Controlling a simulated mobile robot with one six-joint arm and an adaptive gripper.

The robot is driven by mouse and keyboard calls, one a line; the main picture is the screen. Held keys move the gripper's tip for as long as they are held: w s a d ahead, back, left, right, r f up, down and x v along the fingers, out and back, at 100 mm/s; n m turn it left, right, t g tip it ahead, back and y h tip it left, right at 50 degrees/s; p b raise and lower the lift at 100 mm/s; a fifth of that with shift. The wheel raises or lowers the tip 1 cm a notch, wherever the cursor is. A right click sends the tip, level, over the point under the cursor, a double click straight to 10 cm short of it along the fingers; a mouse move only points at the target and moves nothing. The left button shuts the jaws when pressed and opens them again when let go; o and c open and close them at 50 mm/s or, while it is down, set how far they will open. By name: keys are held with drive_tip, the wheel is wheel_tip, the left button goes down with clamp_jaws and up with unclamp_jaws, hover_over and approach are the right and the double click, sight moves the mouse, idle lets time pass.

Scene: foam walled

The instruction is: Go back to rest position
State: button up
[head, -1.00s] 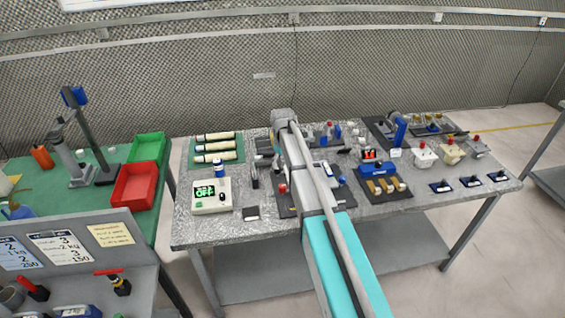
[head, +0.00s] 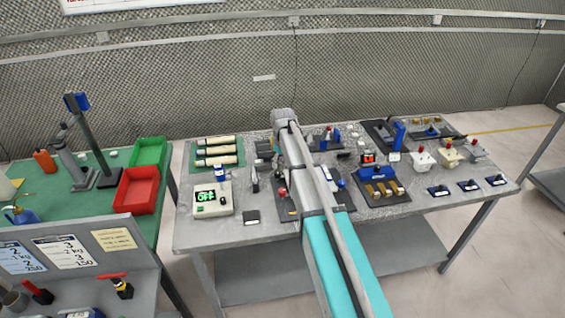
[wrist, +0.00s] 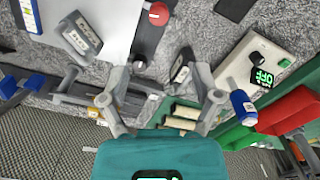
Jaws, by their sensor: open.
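My gripper (wrist: 160,82) shows in the wrist view with its two grey fingers spread wide and nothing between them. It hangs over the speckled grey workbench (head: 240,233). In the head view my arm reaches forward over the middle of the bench, and the gripper itself cannot be made out clearly. A pale control box with a green "OFF" display (head: 212,199) sits left of the arm; it also shows at the right of the wrist view (wrist: 257,66).
Blue-and-grey fixtures (head: 383,188) and several small switch boxes (head: 450,155) stand right of the arm. Pale cylinders (head: 215,151) lie at the back left. A green table with a red bin (head: 136,190) and green bin (head: 149,152) stands left. The wall is behind.

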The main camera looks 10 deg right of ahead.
drive_tip(key=s+f+m+b, duration=0.2)
drive_tip(key=s, duration=1.2)
drive_tip(key=s+f+m+b, duration=0.2)
drive_tip(key=s+m, duration=0.1)
drive_tip(key=s, duration=1.1)
drive_tip(key=shift+s+d+f+b, duration=0.15)
drive_tip(key=shift+s+f+b, duration=0.1)
drive_tip(key=shift+b, duration=0.05)
